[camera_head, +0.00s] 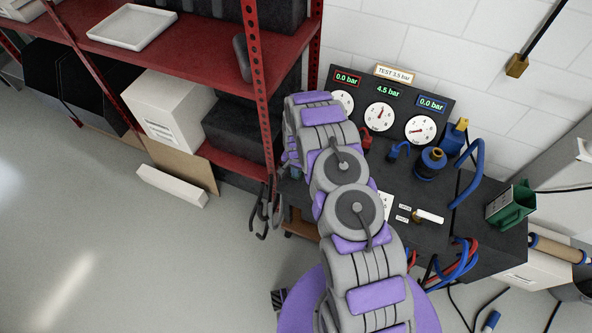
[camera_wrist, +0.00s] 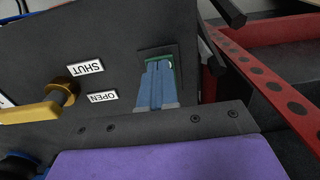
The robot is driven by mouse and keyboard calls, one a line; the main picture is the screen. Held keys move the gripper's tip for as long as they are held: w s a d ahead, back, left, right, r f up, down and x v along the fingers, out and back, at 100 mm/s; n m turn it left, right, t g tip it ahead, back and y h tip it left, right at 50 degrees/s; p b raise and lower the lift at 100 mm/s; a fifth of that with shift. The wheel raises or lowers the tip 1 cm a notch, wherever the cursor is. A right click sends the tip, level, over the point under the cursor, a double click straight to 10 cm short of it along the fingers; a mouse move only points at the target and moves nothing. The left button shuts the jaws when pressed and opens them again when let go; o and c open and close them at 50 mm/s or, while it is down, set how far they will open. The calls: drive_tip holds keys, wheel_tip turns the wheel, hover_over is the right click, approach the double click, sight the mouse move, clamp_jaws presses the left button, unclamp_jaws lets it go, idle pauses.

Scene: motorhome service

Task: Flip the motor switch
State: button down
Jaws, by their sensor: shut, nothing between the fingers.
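My gripper (camera_wrist: 160,64) shows in the wrist view as two blue fingers side by side, shut with nothing between them. The fingertips are at a small black plate with a green part (camera_wrist: 174,56), which looks like the motor switch. The fingers cover much of it, so its position and any contact cannot be told. The switch sits on the dark panel (camera_wrist: 115,45), right of the SHUT and OPEN labels.
A brass valve with a yellow handle (camera_wrist: 35,112) is left of the fingers. Gauges read 0.0, 4.5 and 0.0 bar below a "TEST 3.5 bar" sign (camera_head: 394,73). A red shelf rack (camera_head: 200,50) stands close left of the bench. Blue hoses (camera_head: 472,165) are at right.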

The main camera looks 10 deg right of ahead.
drive_tip(key=shift+s+f, duration=0.45)
drive_tip(key=shift+f, duration=0.05)
drive_tip(key=shift+w+d+r, duration=0.1)
drive_tip(key=shift+w+d, duration=0.1)
drive_tip(key=shift+w, duration=0.15)
drive_tip(key=shift+w+d+r, duration=0.1)
drive_tip(key=shift+w+d, duration=0.05)
drive_tip(key=shift+w, duration=0.05)
drive_tip(key=shift+w+d+r+p, duration=0.25)
drive_tip(key=shift+w+r+p, duration=0.25)
drive_tip(key=shift+r, duration=0.25)
wheel_tip(320, 180, up, 13)
drive_tip(key=p, duration=0.3)
drive_tip(key=shift+s+a, duration=0.15)
drive_tip(key=shift+s, duration=0.15)
drive_tip(key=shift+a, duration=0.15)
